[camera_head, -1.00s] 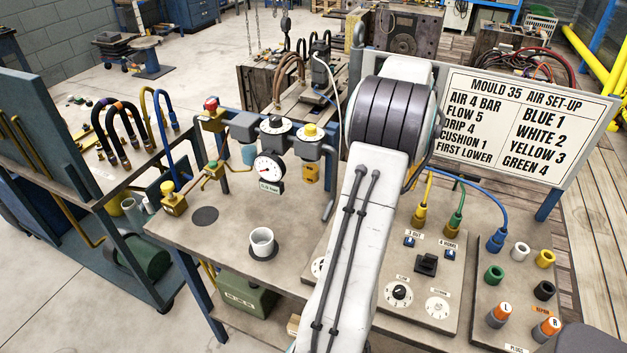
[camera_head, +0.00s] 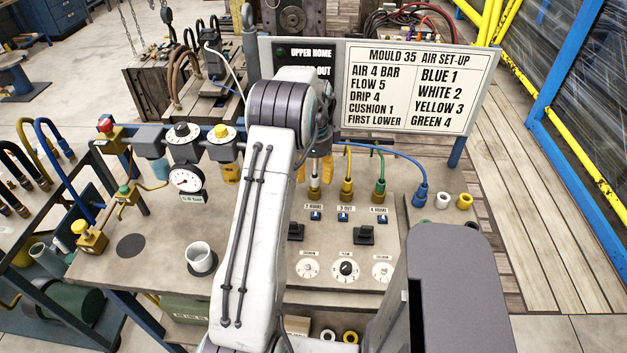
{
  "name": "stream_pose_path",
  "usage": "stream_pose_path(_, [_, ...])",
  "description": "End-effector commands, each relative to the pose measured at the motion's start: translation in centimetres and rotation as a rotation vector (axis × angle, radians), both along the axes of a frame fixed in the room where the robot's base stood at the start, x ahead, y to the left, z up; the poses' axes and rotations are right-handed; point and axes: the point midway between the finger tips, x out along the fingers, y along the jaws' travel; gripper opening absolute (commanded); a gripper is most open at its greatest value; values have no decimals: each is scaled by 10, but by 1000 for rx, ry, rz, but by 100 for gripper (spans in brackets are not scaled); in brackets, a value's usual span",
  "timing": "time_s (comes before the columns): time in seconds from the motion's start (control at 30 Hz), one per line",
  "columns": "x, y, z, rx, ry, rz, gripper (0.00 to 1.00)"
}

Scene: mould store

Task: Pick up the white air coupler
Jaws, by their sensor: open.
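The white air coupler (camera_head: 314,186) stands upright at the left end of a row of couplers on the panel, above a small blue-marked label. My gripper (camera_head: 315,168) hangs just above and around its top, with an orange-yellow fingertip on each side. The jaws are open, and I cannot tell whether they touch it. The yellow coupler (camera_head: 347,190) and green coupler (camera_head: 380,187) stand to its right. My arm's upper link hides part of the panel's left side.
The blue coupler (camera_head: 420,194) stands farther right, near white (camera_head: 442,201) and yellow (camera_head: 464,202) ring-shaped pieces. A sign board (camera_head: 410,88) rises behind the row. A white cup (camera_head: 199,260) and pressure gauge (camera_head: 186,181) are on the left.

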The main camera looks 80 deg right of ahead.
Motion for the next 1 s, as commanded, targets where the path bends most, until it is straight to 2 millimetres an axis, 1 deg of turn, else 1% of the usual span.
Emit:
stream_pose_path(0.1, [-1, 1, -13, 3, 0, 0, 53])
stream_pose_path(0.23, [-1, 1, -24, 2, 0, 1, 53])
stream_pose_path(0.37, [-1, 1, -27, 0, 0, 1, 53])
stream_pose_path(0.6, [-1, 0, -28, 0, 0, 1, 53])
stream_pose_path(1.0, [-1, 0, -27, 0, 0, 1, 17])
